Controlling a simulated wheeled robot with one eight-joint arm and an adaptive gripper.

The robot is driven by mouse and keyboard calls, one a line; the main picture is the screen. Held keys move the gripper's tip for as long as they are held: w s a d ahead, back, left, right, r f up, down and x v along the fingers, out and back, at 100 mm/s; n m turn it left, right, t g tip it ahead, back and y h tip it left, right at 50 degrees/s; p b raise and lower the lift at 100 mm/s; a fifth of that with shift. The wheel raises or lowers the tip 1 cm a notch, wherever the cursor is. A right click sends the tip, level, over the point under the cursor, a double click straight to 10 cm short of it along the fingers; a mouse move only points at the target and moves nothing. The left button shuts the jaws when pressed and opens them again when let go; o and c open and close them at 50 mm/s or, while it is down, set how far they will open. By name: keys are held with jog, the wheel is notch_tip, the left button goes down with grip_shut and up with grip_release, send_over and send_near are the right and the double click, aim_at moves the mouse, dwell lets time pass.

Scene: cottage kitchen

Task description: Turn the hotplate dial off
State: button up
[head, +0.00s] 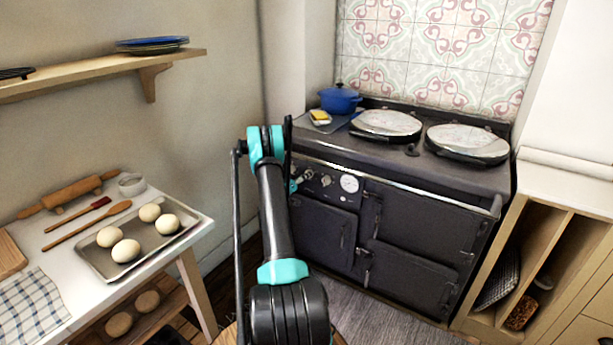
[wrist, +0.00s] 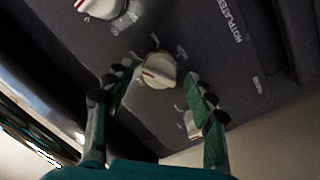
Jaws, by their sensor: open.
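A white dial with a red pointer line (wrist: 158,70) sits on the dark stove panel in the wrist view, with small markings around it. Lettering that seems to read HOTPLATES (wrist: 230,20) is printed on the panel beyond it. My gripper (wrist: 158,77) is open, its green-padded fingers reaching toward the panel on either side of this dial. I cannot tell whether either finger touches it. In the head view the stove's dials (head: 325,180) are at the front left, and my gripper (head: 294,184) is close to them, partly hidden by my arm.
The dark stove (head: 420,228) has two lidded hotplates (head: 467,140) and a blue pot (head: 340,98) on top. A table with a tray of dough (head: 165,247) stands at left.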

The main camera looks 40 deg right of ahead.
jog(key=c, duration=1.1)
jog(key=shift+c, duration=0.2)
jog(key=n, duration=1.2)
jog(key=shift+f+t, duration=0.25)
jog(key=shift+t, duration=0.15)
jog(key=shift+a+n, duration=0.1)
jog(key=shift+n, duration=0.2)
jog(key=o, duration=1.1)
jog(key=shift+o, duration=0.2)
